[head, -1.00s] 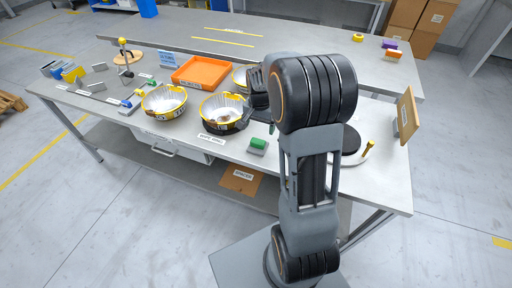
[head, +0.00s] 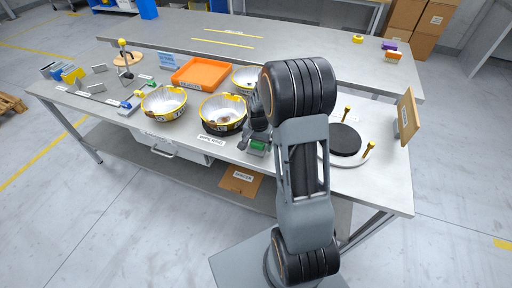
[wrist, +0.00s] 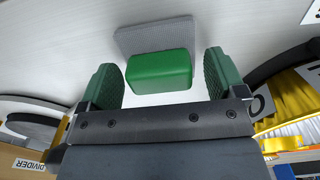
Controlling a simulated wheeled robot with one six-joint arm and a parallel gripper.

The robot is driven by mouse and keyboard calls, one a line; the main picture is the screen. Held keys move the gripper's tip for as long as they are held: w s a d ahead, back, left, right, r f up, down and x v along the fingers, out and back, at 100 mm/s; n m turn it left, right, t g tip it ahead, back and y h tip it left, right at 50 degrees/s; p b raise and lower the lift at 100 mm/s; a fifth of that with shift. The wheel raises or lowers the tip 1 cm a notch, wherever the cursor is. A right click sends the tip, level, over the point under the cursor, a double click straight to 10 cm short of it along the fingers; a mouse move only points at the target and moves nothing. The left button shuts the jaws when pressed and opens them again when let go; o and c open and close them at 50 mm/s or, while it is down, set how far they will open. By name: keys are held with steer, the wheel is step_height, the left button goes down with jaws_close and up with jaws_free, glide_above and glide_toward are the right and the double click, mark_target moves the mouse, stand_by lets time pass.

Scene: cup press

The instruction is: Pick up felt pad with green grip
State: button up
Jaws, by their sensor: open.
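The felt pad is a grey slab (wrist: 150,35) with a green block grip (wrist: 160,70) on it. My gripper (wrist: 164,80) is open, with a dark green-padded finger on each side of the grip and a gap on both sides. In the head view my gripper (head: 258,138) is down at the pad and partly hides it. How far the fingers reach down beside the grip is hard to tell.
Yellow-rimmed metal bowls (head: 164,103) (head: 223,113) stand left of my gripper, another behind it. An orange tray (head: 202,72) is farther back. A round black disc (head: 344,140) on a pale base with yellow-topped posts is to the right, near an upright brown board (head: 408,115).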

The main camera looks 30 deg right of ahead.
steer(key=shift+c, duration=0.4)
steer(key=c, duration=1.1)
steer(key=shift+r, duration=0.4)
step_height(320, 180, up, 2)
steer(key=shift+r, duration=0.1)
steer(key=s+r, duration=1)
steer(key=s, duration=0.4)
steer(key=shift+a+p, duration=0.3)
steer(key=shift+a, duration=0.05)
